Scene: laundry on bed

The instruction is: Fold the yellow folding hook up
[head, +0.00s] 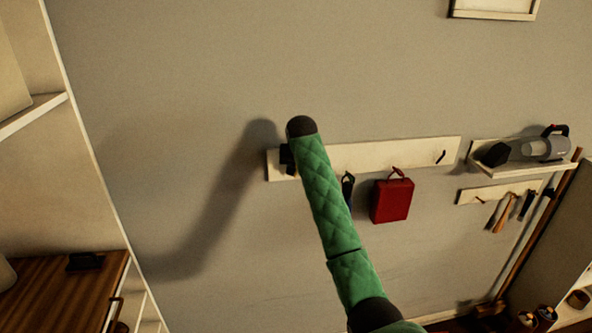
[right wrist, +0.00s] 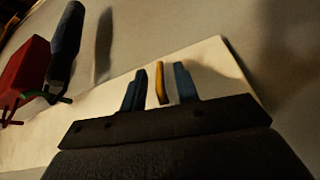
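The yellow folding hook (right wrist: 160,83) shows in the right wrist view as a short upright bar on the pale rack board (right wrist: 110,105). My right gripper (right wrist: 159,72) is open, with one dark blue finger on each side of the hook. A gap shows between the hook and each finger. In the head view my green right arm reaches up to the left end of the rack board (head: 390,155). The right gripper (head: 287,158) is mostly hidden behind the arm there, and the yellow hook is not visible. My left gripper is not in view.
A red bag (head: 392,201) and a dark blue item (head: 348,188) hang from the rack right of my arm. A shelf with a grey handheld vacuum (head: 545,149) and a smaller tool rack (head: 478,195) are farther right. The wall left of the rack is clear.

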